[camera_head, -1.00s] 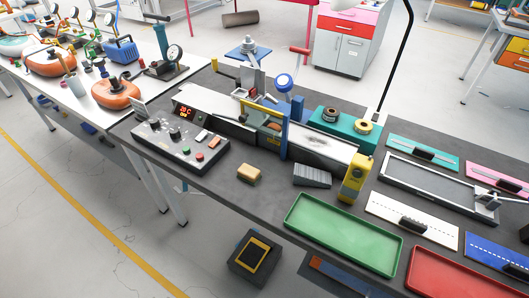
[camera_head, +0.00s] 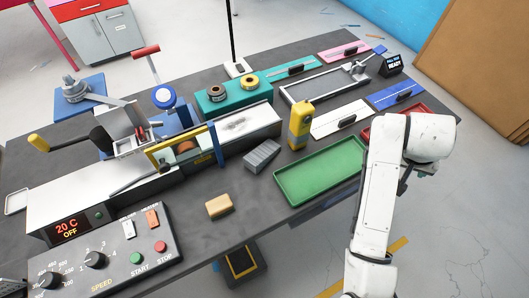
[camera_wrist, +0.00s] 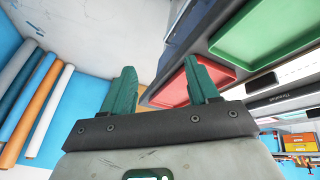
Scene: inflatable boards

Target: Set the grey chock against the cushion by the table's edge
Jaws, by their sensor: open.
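The grey chock (camera_head: 262,155) is a small ribbed wedge lying on the dark table, left of the green tray. A tan, soft-looking block (camera_head: 219,206), which looks like the cushion, lies near the table's front edge. The chock is behind and to the right of it, with bare table between them. In the wrist view my gripper (camera_wrist: 161,82) has its two green fingers spread apart with nothing between them. In the head view my arm is at the right, and its fingers are mostly hidden. Neither chock nor cushion shows clearly in the wrist view.
A green tray (camera_head: 316,174) lies right of the chock, with a yellow device (camera_head: 300,125) upright behind it. A sealing machine (camera_head: 130,190) and control panel (camera_head: 110,255) fill the left. A red tray (camera_head: 383,125) is partly behind my arm.

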